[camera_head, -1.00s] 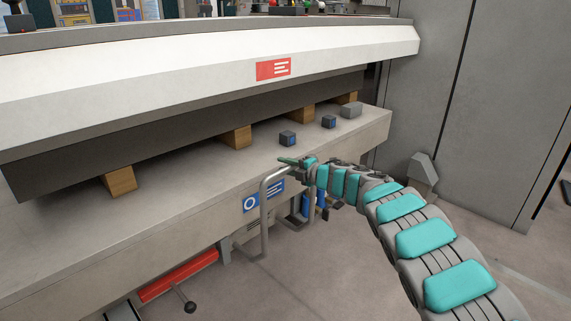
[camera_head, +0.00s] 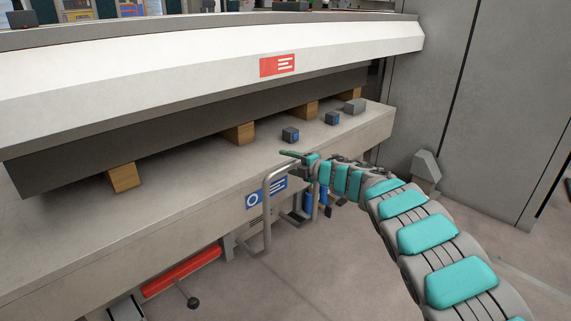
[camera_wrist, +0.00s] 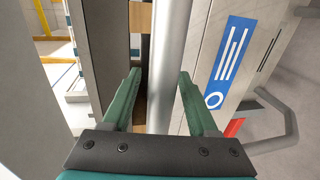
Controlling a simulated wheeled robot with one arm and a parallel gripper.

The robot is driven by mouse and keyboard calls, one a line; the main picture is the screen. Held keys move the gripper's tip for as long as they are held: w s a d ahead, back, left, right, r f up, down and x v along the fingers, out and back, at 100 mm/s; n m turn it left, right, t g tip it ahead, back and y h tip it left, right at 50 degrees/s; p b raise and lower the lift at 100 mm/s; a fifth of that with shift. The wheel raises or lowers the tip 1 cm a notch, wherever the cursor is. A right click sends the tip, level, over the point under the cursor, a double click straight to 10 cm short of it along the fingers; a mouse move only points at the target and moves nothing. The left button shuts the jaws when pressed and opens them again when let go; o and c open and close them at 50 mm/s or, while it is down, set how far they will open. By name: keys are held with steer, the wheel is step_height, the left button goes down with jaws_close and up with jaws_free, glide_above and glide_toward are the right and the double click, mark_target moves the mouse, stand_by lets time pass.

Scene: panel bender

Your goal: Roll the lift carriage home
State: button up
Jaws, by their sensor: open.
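A grey tubular handle (camera_head: 266,222) stands upright in front of the machine's bed; I take it to belong to the lift carriage. Blue cylinders (camera_head: 309,203) show low down behind it, partly hidden by my arm. My gripper (camera_head: 288,155) is at the top of the handle, beside the bed's front edge. In the wrist view my gripper (camera_wrist: 160,76) is open, with green fingers on either side of a grey tube (camera_wrist: 172,45). The tube runs between the fingers, with a visible gap on both sides. A second, bent tube (camera_wrist: 288,120) shows at lower right.
The bed (camera_head: 190,178) carries several wooden blocks (camera_head: 125,177) and small dark blocks (camera_head: 290,134) under the white upper beam (camera_head: 200,75). A red bar (camera_head: 182,270) with a black-knobbed lever (camera_head: 193,302) sits low at left. Grey floor (camera_head: 330,275) is open in front.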

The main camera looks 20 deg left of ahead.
mark_target(298, 164)
steer(key=v, duration=0.6)
steer(key=shift+v, duration=1)
